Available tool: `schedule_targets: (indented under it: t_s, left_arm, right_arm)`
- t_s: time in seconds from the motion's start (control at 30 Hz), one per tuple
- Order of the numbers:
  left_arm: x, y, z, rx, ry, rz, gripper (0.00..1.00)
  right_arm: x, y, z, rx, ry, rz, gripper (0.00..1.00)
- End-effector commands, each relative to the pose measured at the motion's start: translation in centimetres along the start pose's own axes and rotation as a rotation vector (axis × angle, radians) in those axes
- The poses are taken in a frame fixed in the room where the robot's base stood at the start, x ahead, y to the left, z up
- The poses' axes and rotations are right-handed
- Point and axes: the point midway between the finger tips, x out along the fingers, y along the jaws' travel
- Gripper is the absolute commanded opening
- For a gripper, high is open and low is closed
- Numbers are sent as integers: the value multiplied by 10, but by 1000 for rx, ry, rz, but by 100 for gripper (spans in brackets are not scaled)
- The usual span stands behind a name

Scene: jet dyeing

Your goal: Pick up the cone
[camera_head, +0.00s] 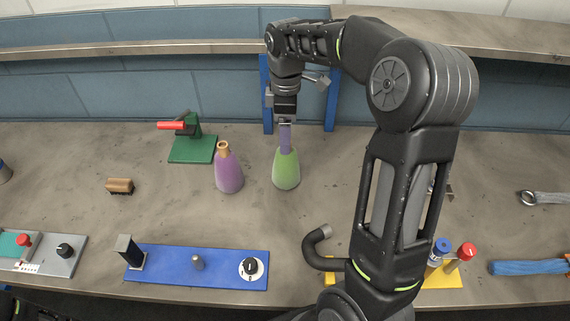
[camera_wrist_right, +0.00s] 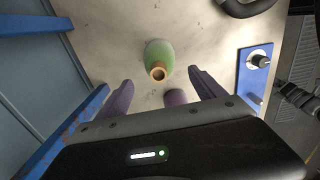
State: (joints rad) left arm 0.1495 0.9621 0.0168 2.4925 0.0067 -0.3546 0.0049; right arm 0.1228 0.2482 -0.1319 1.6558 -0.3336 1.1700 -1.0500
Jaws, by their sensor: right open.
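A green cone (camera_head: 286,169) stands upright on the grey table, just below my right gripper (camera_head: 285,141). A purple finger hides the green cone's top in the head view. In the right wrist view, the green cone (camera_wrist_right: 158,53) shows its tan hollow tip toward the camera, ahead of the two spread fingers. My right gripper (camera_wrist_right: 160,87) is open there, with nothing held. A purple cone (camera_head: 229,174) with a tan tip stands just left of the green one. Part of a purple cone (camera_wrist_right: 175,97) also shows between the fingers, near the palm. My left gripper is not in view.
A green stand with a red handle (camera_head: 172,125) is behind left, a brush (camera_head: 120,186) farther left. A blue panel (camera_head: 215,277) with a knob lies in front, beside a dark hooked pipe (camera_head: 314,243). Blue posts (camera_head: 267,95) and a shelf (camera_head: 120,49) stand behind.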

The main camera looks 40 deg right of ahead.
Motion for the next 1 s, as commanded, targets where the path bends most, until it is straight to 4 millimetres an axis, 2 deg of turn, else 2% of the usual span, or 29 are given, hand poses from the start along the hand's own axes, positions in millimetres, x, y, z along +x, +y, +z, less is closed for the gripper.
schedule_targets:
  t_s: [0.27, 0.67, 0.83, 1.0]
  left_arm:
    - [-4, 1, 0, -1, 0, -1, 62]
    - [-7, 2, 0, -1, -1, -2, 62]
    - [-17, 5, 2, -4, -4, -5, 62]
    - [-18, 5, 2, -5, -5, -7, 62]
  right_arm:
    - [24, 0, 1, 1, -2, -2, 79]
    - [31, 0, 1, 0, -2, -3, 79]
    - [53, 1, 2, 0, -3, -5, 79]
    - [75, 1, 2, 0, -2, -3, 79]
